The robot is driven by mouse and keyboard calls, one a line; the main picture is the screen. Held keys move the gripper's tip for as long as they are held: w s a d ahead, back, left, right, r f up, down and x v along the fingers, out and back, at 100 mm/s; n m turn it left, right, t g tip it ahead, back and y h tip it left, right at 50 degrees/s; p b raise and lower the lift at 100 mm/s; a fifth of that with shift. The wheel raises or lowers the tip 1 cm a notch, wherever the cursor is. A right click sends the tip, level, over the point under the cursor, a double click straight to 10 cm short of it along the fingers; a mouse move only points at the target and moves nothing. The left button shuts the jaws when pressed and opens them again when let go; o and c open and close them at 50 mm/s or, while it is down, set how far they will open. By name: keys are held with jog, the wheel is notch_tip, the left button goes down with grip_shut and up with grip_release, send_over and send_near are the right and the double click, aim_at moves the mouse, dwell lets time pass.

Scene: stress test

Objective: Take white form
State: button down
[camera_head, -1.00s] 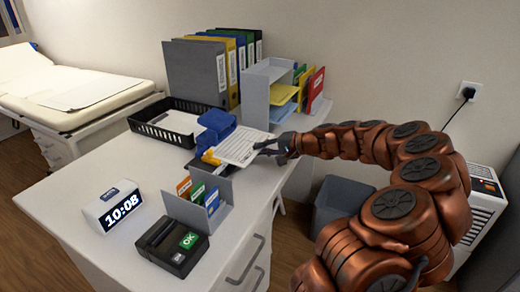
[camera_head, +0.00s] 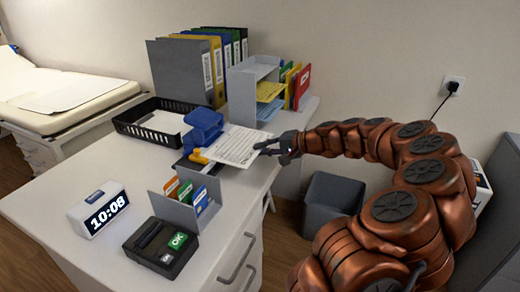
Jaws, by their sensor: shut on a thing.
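A white form (camera_head: 236,146) with printed lines is held near the right edge of the desk, close to a blue device (camera_head: 204,128) with a yellow part (camera_head: 198,156). My gripper (camera_head: 268,148) is shut on the form's right edge, coming in from the right. The form appears roughly level, and I cannot tell whether its left end touches the device or desk. The fingertips are small and partly merged with the paper's edge.
A black tray (camera_head: 140,128) with paper, a grey organizer (camera_head: 240,92) and several binders (camera_head: 196,68) stand at the back. A card holder (camera_head: 180,212), a card terminal (camera_head: 162,247) and a clock (camera_head: 97,208) stand in front. A grey bin (camera_head: 335,200) is right of the desk.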

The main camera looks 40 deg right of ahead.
jog(key=s+f+b+v, duration=0.1)
jog(key=f+b+v, duration=0.1)
jog(key=v, duration=0.9)
jog(key=shift+d+f, duration=0.15)
jog(key=shift+d, duration=0.05)
